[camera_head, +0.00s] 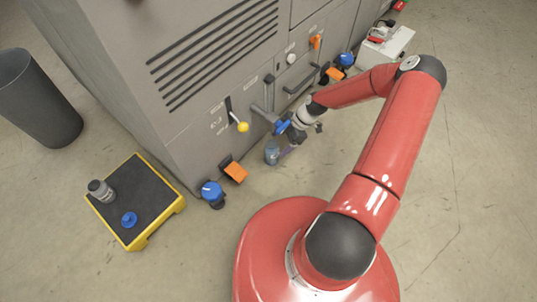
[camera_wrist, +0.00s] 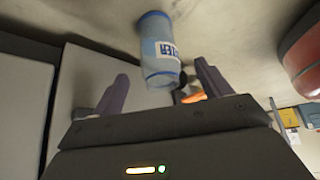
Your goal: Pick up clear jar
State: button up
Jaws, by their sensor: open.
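The clear jar (camera_head: 271,153) is bluish and see-through and stands on the floor close to the grey machine. In the wrist view the jar (camera_wrist: 157,42) shows a white label with dark print and appears upside down, since that picture is turned over. My gripper (camera_head: 287,152) is low beside the jar, on its right in the head view. In the wrist view my gripper (camera_wrist: 161,72) has its two fingers spread, with one end of the jar at the gap between the fingertips. I cannot tell how deep the jar sits between them. Nothing is gripped.
The grey machine (camera_head: 190,128) rises behind the jar, with a yellow-knobbed lever (camera_head: 242,126) and blue caster (camera_head: 212,190) nearby. A black-topped yellow step (camera_head: 147,182) holds a grey container (camera_head: 101,190) and a blue disc (camera_head: 129,220). A dark bin (camera_head: 37,105) stands left. Floor at right is open.

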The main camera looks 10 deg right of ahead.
aim_at(272, 151)
jog(key=b+x, duration=0.1)
jog(key=x, duration=0.5)
jog(key=shift+w+a+f, duration=0.1)
jog(key=shift+a+f, duration=0.1)
jog(key=shift+f, duration=0.15)
jog(key=c, duration=1.2)
